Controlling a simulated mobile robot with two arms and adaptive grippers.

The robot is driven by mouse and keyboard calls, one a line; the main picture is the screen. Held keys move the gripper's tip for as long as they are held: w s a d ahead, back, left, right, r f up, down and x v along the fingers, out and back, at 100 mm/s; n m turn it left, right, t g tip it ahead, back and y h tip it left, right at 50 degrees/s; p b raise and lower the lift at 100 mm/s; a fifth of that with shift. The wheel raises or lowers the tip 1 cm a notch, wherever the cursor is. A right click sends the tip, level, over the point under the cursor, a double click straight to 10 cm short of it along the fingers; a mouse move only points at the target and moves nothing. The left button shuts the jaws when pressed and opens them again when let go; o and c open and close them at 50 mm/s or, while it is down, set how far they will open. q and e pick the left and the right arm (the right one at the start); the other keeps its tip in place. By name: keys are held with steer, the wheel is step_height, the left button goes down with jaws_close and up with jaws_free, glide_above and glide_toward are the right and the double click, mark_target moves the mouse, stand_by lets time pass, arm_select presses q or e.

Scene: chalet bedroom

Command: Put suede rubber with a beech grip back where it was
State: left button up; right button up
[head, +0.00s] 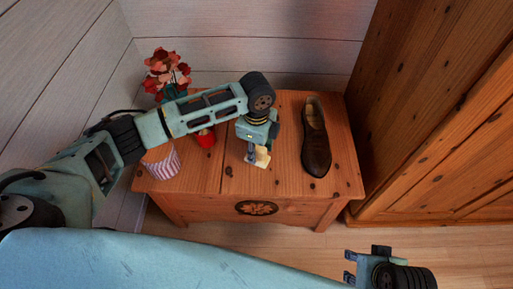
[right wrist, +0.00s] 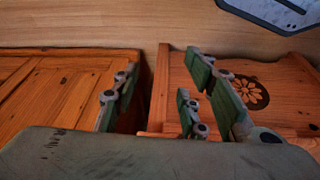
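A small cream-coloured block (head: 262,158), which looks like the suede rubber with a beech grip, is at the fingertips of my left gripper (head: 256,154), low over the front middle of the wooden chest. One finger shows at the block's left side; the other is hardly visible, so I cannot tell whether the fingers are closed on it or whether it touches the chest top. A dark brown shoe (head: 316,140) lies right of it. My right gripper (head: 349,268) is open and empty, in front of the chest; its spread fingers also show in the right wrist view (right wrist: 160,100).
The wooden chest (head: 285,183) carries a striped pot (head: 162,163) at its left, a red object (head: 206,138) partly behind my left arm, and red flowers (head: 167,75) at the back left. A wooden wardrobe (head: 425,130) stands close on the right. The chest's front right is clear.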

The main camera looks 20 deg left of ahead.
mark_target(257, 147)
arm_select(q)
steer(key=shift+r, duration=0.15)
steer(key=shift+r, duration=0.35)
step_height(257, 147, up, 11)
steer(key=p, duration=0.3)
steer(key=shift+r, duration=0.15)
arm_select(e)
step_height(257, 147, down, 11)
steer(key=shift+s+a+f+g, duration=0.15)
steer(key=shift+s+f+g, duration=0.05)
steer(key=shift+g, duration=0.2)
arm_select(q)
steer(key=shift+s+d, duration=0.15)
